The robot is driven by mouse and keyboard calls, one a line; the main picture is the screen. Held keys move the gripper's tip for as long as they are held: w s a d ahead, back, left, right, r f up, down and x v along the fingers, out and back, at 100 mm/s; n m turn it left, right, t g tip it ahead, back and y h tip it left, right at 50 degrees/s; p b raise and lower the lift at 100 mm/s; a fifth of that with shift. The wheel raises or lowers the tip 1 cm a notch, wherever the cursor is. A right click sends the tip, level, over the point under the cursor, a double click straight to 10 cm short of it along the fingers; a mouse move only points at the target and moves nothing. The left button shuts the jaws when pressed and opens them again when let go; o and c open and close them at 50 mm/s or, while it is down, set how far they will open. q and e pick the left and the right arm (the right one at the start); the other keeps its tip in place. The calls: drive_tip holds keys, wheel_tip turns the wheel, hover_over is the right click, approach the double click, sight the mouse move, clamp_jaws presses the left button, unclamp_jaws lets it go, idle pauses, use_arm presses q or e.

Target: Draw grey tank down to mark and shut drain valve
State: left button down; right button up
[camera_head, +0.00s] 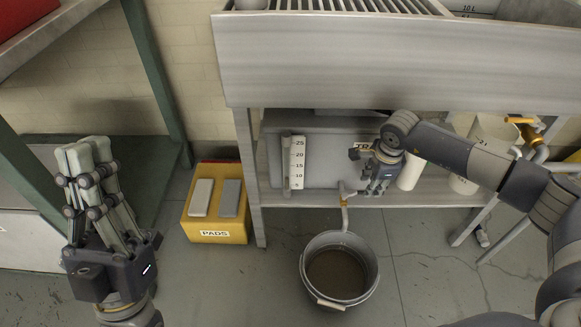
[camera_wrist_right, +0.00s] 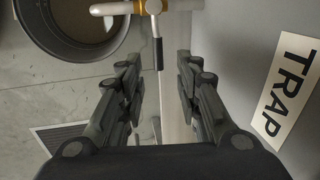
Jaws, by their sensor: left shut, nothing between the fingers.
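The grey tank (camera_head: 335,160) sits on the shelf under the steel sink, with a scale strip (camera_head: 297,162) marked 5 to 25 on its front. The liquid level beside the scale is too small to read. A TRAP label shows in the right wrist view (camera_wrist_right: 287,85). The drain valve (camera_head: 346,190) is low on the tank's front. Its dark lever (camera_wrist_right: 158,48) lies ahead of my right gripper (camera_wrist_right: 157,72), which is open, fingers apart from it. A bucket (camera_head: 309,282) below holds brownish liquid. My left gripper (camera_head: 83,150) is shut and empty, far left.
A yellow PADS box (camera_head: 217,236) with two pads stands on the floor left of the sink. White containers (camera_head: 410,172) stand right of the tank. A green-framed bench (camera_head: 160,75) is at left. The floor near the bucket is clear; a floor grate (camera_wrist_right: 65,137) shows.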

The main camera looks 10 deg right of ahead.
use_arm(q)
drive_tip(key=w+d+f+g+y+p, duration=0.1)
drive_tip(key=w+f+g+y+p, duration=0.2)
drive_tip(key=w+f+g, duration=0.65)
wheel_tip(320, 180, down, 16)
drive_tip(key=s+a+g+y+p, duration=0.1)
drive_tip(key=a+g+y+p, duration=0.1)
drive_tip(key=g, duration=0.5)
drive_tip(key=shift+s+a+r+n+y+p, duration=0.2)
drive_tip(key=shift+s+n+y+p, duration=0.15)
drive_tip(key=shift+p, duration=0.25)
